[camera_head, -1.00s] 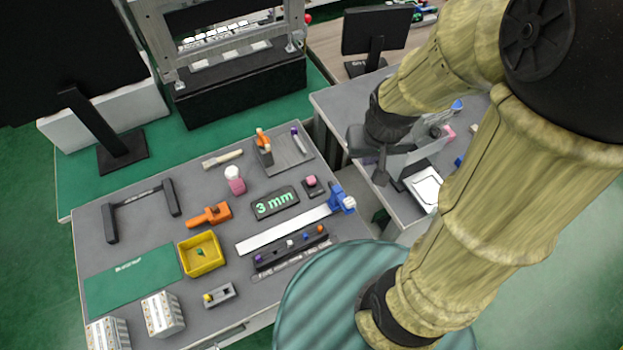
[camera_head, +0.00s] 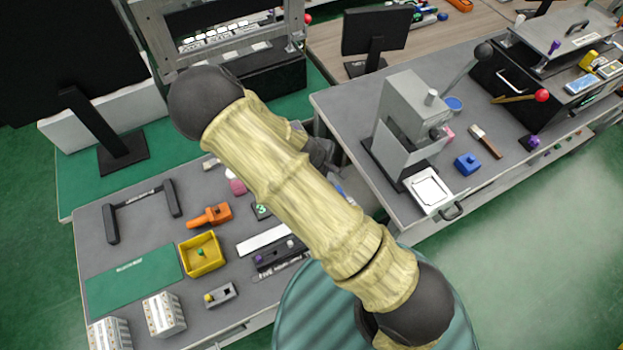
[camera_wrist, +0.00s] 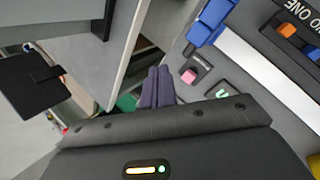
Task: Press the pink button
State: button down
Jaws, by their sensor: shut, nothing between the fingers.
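The pink button (camera_wrist: 189,76) is a small pink block on a dark square base in the wrist view. It stands just right of my fingertips. In the head view my arm hides it. My gripper (camera_wrist: 158,72) shows in the wrist view with its two dark fingers together and nothing between them. The fingertips look apart from the button; their height above the table is hard to judge. In the head view the gripper is mostly behind the arm.
In the head view the yellow bin (camera_head: 202,253) and orange tool (camera_head: 209,216) are left of my arm. A grey press (camera_head: 410,125) stands on the right table.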

jog(key=w+a+f+n+t, duration=0.3)
jog(key=w+a+n, duration=0.1)
jog(key=n, duration=0.4)
jog(key=shift+w+a+f+t, duration=0.25)
jog(key=shift+a+t, duration=0.15)
jog(key=shift+a, duration=0.3)
notch_tip(320, 180, down, 9)
jog(key=b, duration=0.6)
dwell(1.3)
jog(key=shift+f+b, duration=0.35)
jog(key=shift+b, duration=0.1)
jog(key=shift+f+b, duration=0.35)
jog(key=shift+f, duration=0.15)
dwell(0.7)
jog(key=shift+r+p, duration=0.75)
jog(key=shift+r, duration=0.25)
